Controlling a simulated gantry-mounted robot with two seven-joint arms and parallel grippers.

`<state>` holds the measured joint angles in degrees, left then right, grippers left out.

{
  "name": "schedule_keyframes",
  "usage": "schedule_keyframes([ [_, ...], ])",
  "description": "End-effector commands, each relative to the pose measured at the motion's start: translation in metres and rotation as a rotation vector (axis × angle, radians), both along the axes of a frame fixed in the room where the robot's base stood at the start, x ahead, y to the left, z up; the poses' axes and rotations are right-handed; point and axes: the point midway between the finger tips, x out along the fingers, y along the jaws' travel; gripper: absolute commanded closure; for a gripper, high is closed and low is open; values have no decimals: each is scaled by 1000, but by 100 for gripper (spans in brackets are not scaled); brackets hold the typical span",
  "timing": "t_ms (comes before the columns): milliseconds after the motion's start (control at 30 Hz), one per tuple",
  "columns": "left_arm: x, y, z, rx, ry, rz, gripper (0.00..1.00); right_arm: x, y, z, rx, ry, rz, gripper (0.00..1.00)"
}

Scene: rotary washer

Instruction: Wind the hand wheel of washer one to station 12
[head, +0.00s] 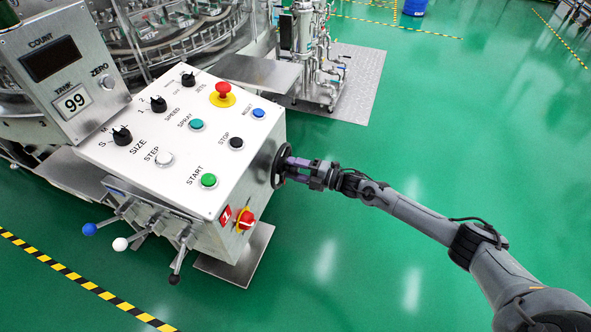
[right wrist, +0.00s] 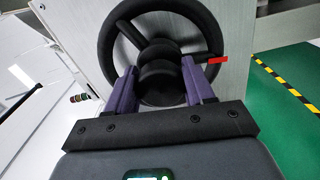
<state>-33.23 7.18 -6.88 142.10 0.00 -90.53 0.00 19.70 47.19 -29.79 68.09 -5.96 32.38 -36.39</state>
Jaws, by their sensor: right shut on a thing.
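The black hand wheel (right wrist: 201,20) is on the side of the control box (head: 232,169). In the head view the hand wheel (head: 281,166) shows nearly edge-on at the box's right side. My right gripper (head: 295,168) reaches it from the right. In the right wrist view my right gripper (right wrist: 163,82) has its two purple fingers on either side of the wheel's black hub (right wrist: 160,70), shut on it. A red pointer (right wrist: 217,60) lies by the wheel's rim at the right. No station number is readable on the wheel. My left gripper is not in view.
The box's top carries knobs, push buttons and a red emergency stop (head: 222,93). A red rotary switch (head: 245,219) and levers with coloured balls (head: 90,229) stick out in front. A count display (head: 51,59) stands at the upper left. The green floor (head: 430,130) at the right is clear.

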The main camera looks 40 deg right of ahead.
Motion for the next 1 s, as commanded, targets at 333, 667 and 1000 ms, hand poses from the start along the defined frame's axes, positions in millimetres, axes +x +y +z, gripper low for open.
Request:
schedule_keyframes([
  [333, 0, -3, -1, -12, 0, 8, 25, 0, -1, -1, -90, -49, -3, 100],
  [667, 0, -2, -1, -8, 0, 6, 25, 0, -1, -2, -98, -53, -2, 100],
  [1000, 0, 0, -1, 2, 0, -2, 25, 0, 0, -1, -96, -54, -2, 25],
])
